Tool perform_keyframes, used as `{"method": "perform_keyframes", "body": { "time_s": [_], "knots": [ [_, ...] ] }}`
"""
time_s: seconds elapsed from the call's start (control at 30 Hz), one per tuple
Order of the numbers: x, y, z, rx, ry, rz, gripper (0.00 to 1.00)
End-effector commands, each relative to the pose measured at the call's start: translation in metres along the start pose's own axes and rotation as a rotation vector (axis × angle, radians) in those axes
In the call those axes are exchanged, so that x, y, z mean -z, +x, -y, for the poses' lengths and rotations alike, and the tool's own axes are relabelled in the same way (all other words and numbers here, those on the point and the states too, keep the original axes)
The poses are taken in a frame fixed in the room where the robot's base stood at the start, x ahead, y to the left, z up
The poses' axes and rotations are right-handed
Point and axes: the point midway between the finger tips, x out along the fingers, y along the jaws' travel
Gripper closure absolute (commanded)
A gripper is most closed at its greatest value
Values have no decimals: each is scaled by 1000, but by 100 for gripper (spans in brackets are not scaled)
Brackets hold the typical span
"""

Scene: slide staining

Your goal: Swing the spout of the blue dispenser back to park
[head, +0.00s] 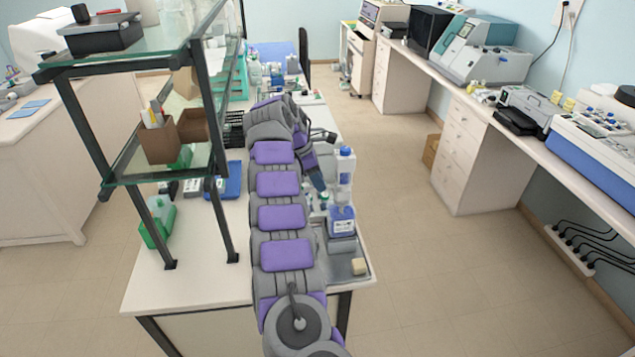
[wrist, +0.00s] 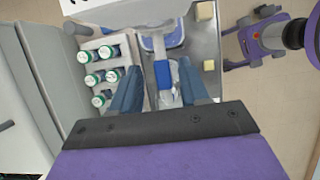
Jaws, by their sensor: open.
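The blue dispenser (head: 342,219) stands at the right side of the bench, with a blue-filled bottle below and a tall pale body with a blue cap above. In the wrist view, its pale body and some blue (wrist: 154,42) show beyond the fingers. A narrow part with a blue section, perhaps the spout (wrist: 162,74), lies between my two fingertips. My gripper (wrist: 160,68) is open, one blue finger on each side of that part. I cannot tell whether either finger touches it.
A grey rack of several green-and-white capped vials (wrist: 107,75) is close left of my fingers. A metal tray (head: 335,268) with a pale block (head: 359,266) lies at the bench's front right corner. A glass shelf unit (head: 130,172) stands left of my arm. Open floor lies right.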

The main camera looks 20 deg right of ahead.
Motion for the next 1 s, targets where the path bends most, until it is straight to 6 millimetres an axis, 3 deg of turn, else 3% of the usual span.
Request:
{"method": "perform_keyframes", "body": {
  "time_s": [0.43,0.87,1.0],
  "knots": [
    [1,5,0,-2,-2,1,56],
    [1,6,0,-1,-1,1,97],
    [1,6,0,-1,-1,2,100]
  ]
}}
